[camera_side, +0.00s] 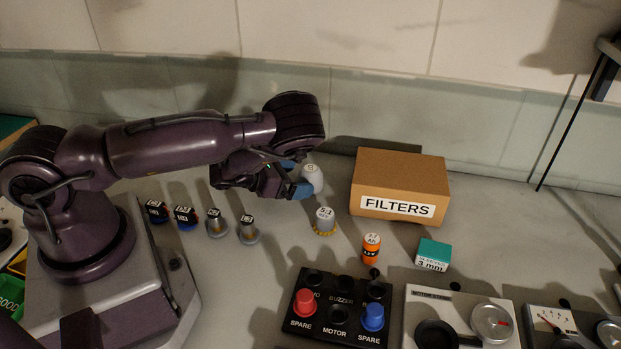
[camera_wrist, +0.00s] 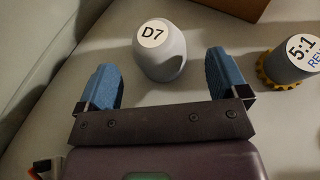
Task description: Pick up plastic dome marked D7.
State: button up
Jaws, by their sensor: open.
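The plastic dome marked D7 (camera_wrist: 161,52) is a pale grey-white rounded piece with a white round label on its top. In the side view the dome (camera_side: 312,177) stands on the bench, its left part hidden behind my fingers. My gripper (camera_wrist: 163,82) is open, with blue pads on both fingers. In the wrist view the dome sits ahead of the gap between the fingertips, with bare bench between it and each pad. In the side view my gripper (camera_side: 294,178) is at the dome's left, low over the bench.
A grey piece marked 5:1 with a yellow toothed base (camera_side: 324,221) stands close by. A cardboard FILTERS box (camera_side: 400,182) is to the right. An orange cylinder (camera_side: 372,248), a teal box (camera_side: 432,254) and a black switch panel (camera_side: 338,310) lie nearer the front. Several small labelled parts (camera_side: 216,222) stand at left.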

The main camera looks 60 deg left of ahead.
aim_at(300, 177)
jog(key=x, duration=0.4)
jog(key=shift+w+f, duration=0.1)
jog(key=shift+w, duration=0.1)
jog(key=shift+c, duration=0.3)
jog(key=c, duration=0.9)
